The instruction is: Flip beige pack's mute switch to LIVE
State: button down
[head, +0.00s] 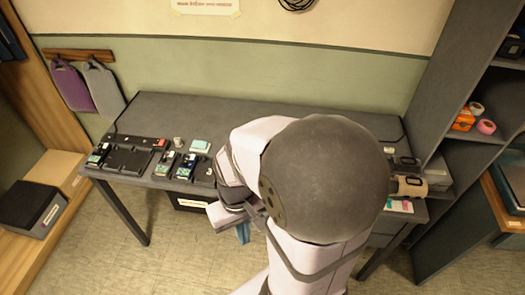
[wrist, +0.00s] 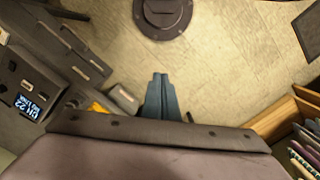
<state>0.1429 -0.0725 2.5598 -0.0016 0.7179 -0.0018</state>
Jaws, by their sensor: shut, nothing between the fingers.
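No pack in view can be surely told as the beige one. Several small packs with little screens stand on the left part of the grey table (head: 240,110), among them one at the far left (head: 100,152) and one nearer the middle (head: 185,166). Their switches are too small to read. My arm hides the middle of the table. My gripper (head: 243,232) is shut and empty, its blue fingers hanging in front of the table's front edge. In the wrist view my gripper (wrist: 161,78) points over bare floor, and a dark device with a lit screen (wrist: 30,102) shows at left.
A beige rounded object (head: 411,186) lies at the table's right end, partly behind my arm. A dark shelf (head: 455,150) with tape rolls (head: 486,127) stands at right. A dark box (head: 32,205) is on the left bench. The table's back strip is mostly clear.

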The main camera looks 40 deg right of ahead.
jog(key=w+d+f+m+b, duration=0.1)
jog(key=w+d+f+m, duration=0.15)
jog(key=d, duration=0.45)
jog(key=w+d+f+m+b, duration=0.2)
jog(key=w+d+f, duration=0.2)
jog(key=d, duration=0.3)
jog(key=w+d+r+m+t+h, duration=0.1)
jog(key=w+d+r+t, duration=0.1)
jog(key=w+d, duration=0.3)
jog(key=w+d+r+m+t+h, duration=0.1)
jog(key=w+d+r, duration=0.4)
jog(key=w, duration=0.4)
jog(key=shift+w+d+t+h, duration=0.3)
jog(key=shift+d+t+h, duration=0.1)
jog(key=shift+d, duration=0.05)
jog(key=shift+f, duration=0.15)
jog(key=p+x, duration=0.4)
jog(key=x, duration=0.7)
jog(key=shift+s+f, duration=0.1)
jog(key=shift+f, duration=0.3)
jog(key=shift+f+p, duration=0.55)
jog(key=shift+f, duration=0.45)
jog(key=shift+d, duration=0.1)
